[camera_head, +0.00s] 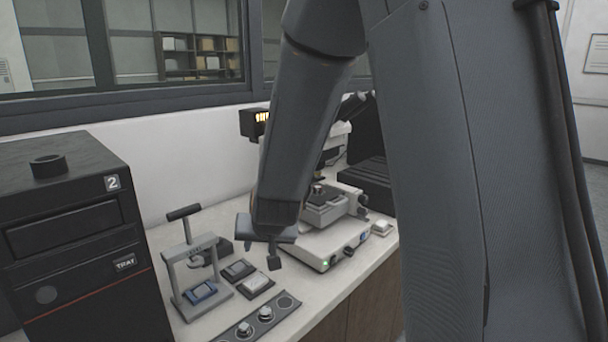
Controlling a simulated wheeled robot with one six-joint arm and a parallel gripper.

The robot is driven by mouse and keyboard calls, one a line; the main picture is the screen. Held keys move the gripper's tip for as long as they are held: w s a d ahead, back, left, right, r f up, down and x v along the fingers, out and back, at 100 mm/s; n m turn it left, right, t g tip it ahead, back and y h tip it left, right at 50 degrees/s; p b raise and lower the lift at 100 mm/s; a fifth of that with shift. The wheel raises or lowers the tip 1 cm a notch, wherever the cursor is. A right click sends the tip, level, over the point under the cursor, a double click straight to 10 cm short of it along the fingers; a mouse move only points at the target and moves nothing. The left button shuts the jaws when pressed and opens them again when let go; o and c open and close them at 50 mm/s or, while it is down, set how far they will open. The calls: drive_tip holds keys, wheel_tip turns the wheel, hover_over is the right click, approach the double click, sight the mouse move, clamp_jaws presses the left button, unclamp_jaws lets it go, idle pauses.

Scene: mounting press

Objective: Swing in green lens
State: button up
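A light-coloured microscope stands on the counter, its base (320,252) and stage (327,207) showing to the right of my gripper. A small green light glows on the base front. My arm hides much of the microscope's upper part. I cannot make out the green lens. My gripper (261,257) hangs in front and left of the microscope base, fingers pointing down. The fingers look apart, with nothing seen between them.
A small hand press (190,262) with a blue block (200,292) stands left of my gripper. Small trays (239,270) and a strip with round metal pieces (266,314) lie below it. A black cabinet (75,235) marked 2 is at left.

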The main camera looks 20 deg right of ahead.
drive_tip(key=w+d+r+m+t+h, duration=0.2)
drive_tip(key=w+d+r+m+h, duration=0.1)
drive_tip(key=w, duration=0.3)
drive_tip(key=w+d+r+m+t+h, duration=0.2)
drive_tip(key=w+d+r, duration=0.1)
drive_tip(key=w, duration=0.2)
drive_tip(key=w+d+r+m+h+p, duration=0.1)
drive_tip(key=d+m+h, duration=0.1)
drive_tip(key=d, duration=0.2)
drive_tip(key=w+d+r+m+h, duration=0.1)
drive_tip(key=w+d+r+h, duration=0.1)
drive_tip(key=d+h, duration=0.1)
drive_tip(key=w+d+r+m+h+p, duration=0.1)
drive_tip(key=w+d+m+h, duration=0.1)
drive_tip(key=d+h, duration=0.1)
drive_tip(key=shift+w+d+r+m+p, duration=0.1)
drive_tip(key=shift+d+r+m+p, duration=0.1)
drive_tip(key=shift+d, duration=0.25)
drive_tip(key=shift+d+r+m+p, duration=0.1)
drive_tip(key=shift+d+p, duration=0.05)
drive_tip(key=shift+d, duration=0.25)
clamp_jaws()
drive_tip(key=shift+f, duration=0.1)
